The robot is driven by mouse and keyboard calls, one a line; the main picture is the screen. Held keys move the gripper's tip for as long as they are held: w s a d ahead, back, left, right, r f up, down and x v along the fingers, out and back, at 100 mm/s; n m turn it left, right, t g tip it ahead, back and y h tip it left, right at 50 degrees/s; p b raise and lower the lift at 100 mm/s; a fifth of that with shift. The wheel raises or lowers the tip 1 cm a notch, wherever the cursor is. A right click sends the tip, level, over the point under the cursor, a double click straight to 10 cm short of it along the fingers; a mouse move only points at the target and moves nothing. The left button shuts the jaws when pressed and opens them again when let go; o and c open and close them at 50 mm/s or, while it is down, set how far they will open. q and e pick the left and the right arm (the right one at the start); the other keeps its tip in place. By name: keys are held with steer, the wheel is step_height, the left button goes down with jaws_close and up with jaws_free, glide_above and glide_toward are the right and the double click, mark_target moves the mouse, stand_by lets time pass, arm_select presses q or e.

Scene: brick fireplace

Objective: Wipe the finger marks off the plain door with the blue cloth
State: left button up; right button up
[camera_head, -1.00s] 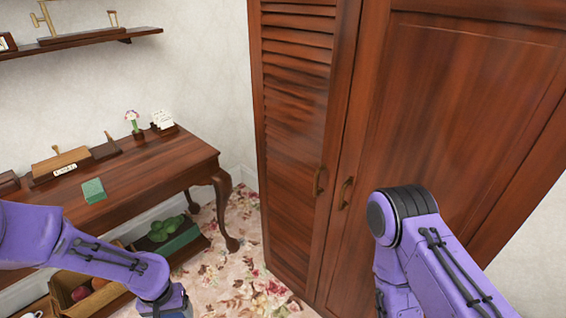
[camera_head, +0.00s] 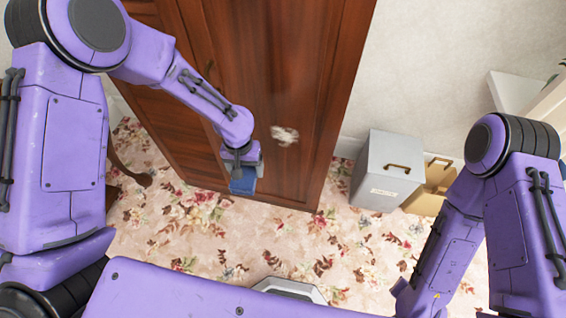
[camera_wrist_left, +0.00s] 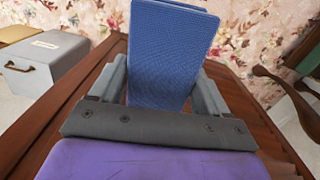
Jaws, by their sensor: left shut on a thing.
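The blue cloth (camera_head: 243,183) is in my left gripper (camera_head: 243,168), which is shut on it in front of the lower part of the wardrobe. In the left wrist view the folded cloth (camera_wrist_left: 170,55) stands between the two fingers. The plain door (camera_head: 290,80) is the dark red-brown panel on the wardrobe's right. A pale smudge of finger marks (camera_head: 285,135) shows on it, right of and a little above the gripper. I cannot tell whether the cloth touches the door. My right arm shows at the right, but its gripper is out of view.
A grey box (camera_head: 386,172) with a handle and a label stands on the flowered carpet (camera_head: 335,235), right of the wardrobe. A white piece of furniture (camera_head: 515,90) is at the far right. Carpet in front of the wardrobe is clear.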

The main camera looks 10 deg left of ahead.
arm_select(q)
steer(key=w+d+f+n+h+b, duration=0.4)
steer(key=d+f+n+b, duration=0.15)
steer(key=f+b, duration=0.2)
steer(key=n+t+y+b, duration=0.3)
steer(key=n+t+b, duration=1.5)
steer(key=n+b, duration=0.2)
glide_toward(268, 138)
steer(key=shift+y, duration=0.4)
steer(key=shift+w+d+r+p, duration=0.15)
steer(key=shift+w+p, duration=0.15)
steer(key=shift+w, duration=0.85)
steer(key=shift+w+d+f+p, duration=0.1)
steer(key=shift+w+d+p, duration=0.15)
steer(key=shift+w, duration=0.95)
steer(key=shift+w, duration=0.9)
